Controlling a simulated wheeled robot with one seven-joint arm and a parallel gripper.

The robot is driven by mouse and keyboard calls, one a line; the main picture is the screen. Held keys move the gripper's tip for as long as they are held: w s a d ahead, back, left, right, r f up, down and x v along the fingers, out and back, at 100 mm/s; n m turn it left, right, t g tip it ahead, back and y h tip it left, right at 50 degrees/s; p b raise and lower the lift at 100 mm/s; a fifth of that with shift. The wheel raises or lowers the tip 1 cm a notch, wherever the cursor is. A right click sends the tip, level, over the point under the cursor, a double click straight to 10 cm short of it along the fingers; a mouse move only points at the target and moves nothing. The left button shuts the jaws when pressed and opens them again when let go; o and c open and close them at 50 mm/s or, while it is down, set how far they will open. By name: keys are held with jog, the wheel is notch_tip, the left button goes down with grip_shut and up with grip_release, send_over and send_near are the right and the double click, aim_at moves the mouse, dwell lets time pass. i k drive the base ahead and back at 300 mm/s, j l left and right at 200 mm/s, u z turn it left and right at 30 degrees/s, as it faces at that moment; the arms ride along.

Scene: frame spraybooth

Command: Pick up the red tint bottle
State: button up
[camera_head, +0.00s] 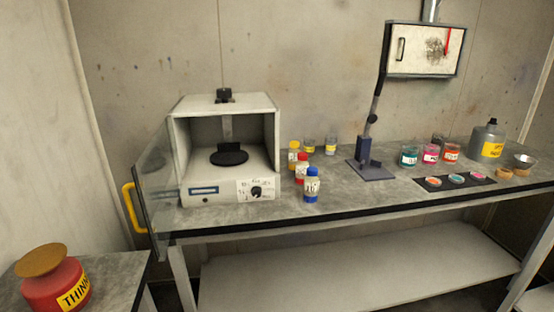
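A small red tint bottle (302,168) stands upright on the grey bench to the right of the white booth. It is in a loose row between a yellow-capped bottle (293,155) behind it and a blue-capped bottle (312,185) in front, which partly overlaps its lower side. My gripper does not show in this view.
The white booth (262,105) has its glass door (157,185) swung open at left. A red thinner can (55,290) stands front left.

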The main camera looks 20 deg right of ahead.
aim_at(301, 164)
jog(key=i+l, duration=0.15)
jog(key=l, duration=0.25)
jog(key=i+l+z, duration=0.1)
jog(key=l, duration=0.35)
jog(key=i+l, duration=0.25)
jog(key=l, duration=0.15)
jog(key=i+l+z, duration=0.1)
jog(key=l, duration=0.3)
jog(key=i, duration=0.1)
